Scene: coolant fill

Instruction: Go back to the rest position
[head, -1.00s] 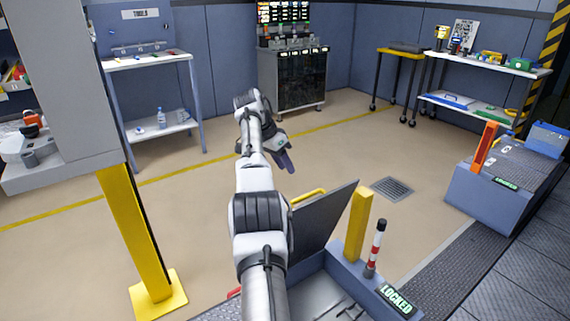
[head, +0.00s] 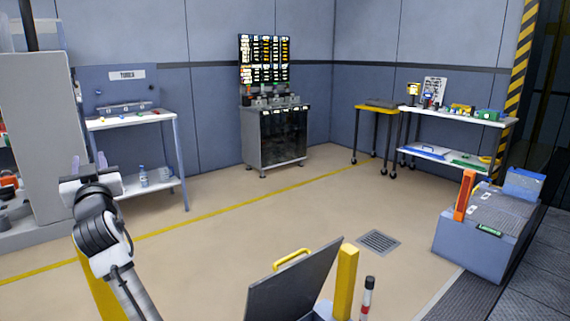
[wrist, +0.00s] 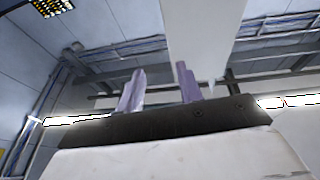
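My gripper (wrist: 160,92) shows in the wrist view with two pale purple fingers standing apart. Nothing is between them, so it is open and empty. The wrist camera looks up toward the ceiling, with a pale column behind the fingers. In the head view my arm is folded up at the lower left. The gripper's finger tips (head: 88,163) are small there, in front of the left workbench (head: 135,120), and their gap is hard to make out.
An open dark lid with a yellow handle (head: 292,258) stands at the bottom centre, beside a yellow post (head: 346,280) and a red-white post (head: 367,298). A grey pillar (head: 35,140) stands left. A low grey unit (head: 485,228) is at right. The middle floor (head: 230,240) is clear.

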